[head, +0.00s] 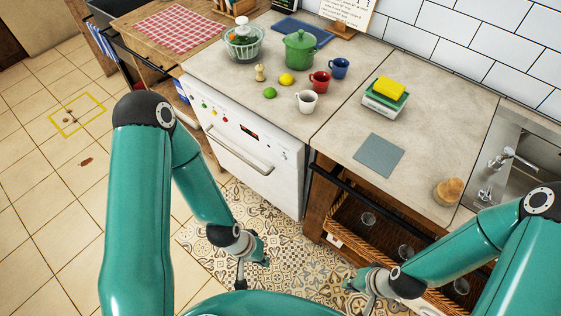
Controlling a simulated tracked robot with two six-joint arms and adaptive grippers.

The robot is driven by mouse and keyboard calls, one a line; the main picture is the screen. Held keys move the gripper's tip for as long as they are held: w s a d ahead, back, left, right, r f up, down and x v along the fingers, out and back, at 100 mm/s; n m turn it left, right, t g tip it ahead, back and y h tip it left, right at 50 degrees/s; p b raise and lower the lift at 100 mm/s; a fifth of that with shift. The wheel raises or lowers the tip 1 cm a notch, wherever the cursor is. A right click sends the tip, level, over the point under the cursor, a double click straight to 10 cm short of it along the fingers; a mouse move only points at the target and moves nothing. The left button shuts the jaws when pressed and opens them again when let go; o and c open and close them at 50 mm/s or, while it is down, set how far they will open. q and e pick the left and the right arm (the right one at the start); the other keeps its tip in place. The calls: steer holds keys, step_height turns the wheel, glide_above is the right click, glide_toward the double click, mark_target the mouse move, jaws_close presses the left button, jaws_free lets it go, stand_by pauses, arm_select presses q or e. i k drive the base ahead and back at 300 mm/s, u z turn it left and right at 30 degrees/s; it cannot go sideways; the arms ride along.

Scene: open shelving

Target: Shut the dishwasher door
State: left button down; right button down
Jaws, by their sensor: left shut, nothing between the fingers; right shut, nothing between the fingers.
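The dishwasher (265,178) is the white appliance under the counter, with a control panel of coloured buttons (205,108) and a long bar handle (238,150). Its front looks upright and close to flush with the counter; I cannot tell whether a small gap remains. Its lower left part is hidden by my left arm. My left gripper (250,264) is shut and empty, low over the patterned floor in front of the dishwasher. My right gripper (359,288) is shut and empty, low in front of the wicker basket, right of the dishwasher.
The counter holds a green pot (300,50), several mugs, a lime (269,93), a lemon (286,79) and a scale with a yellow sponge (389,88). A wicker basket (345,233) with glasses sits below a dark rail.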

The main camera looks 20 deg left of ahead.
mark_target(250, 146)
steer(key=u, duration=0.85)
steer(key=i, duration=0.15)
steer(key=z, duration=2.5)
steer(key=k, duration=0.35)
steer(key=u, duration=0.8)
steer(key=k, duration=0.9)
steer(key=u, duration=1.15)
steer(key=i, duration=1.45)
steer(key=z, duration=0.4)
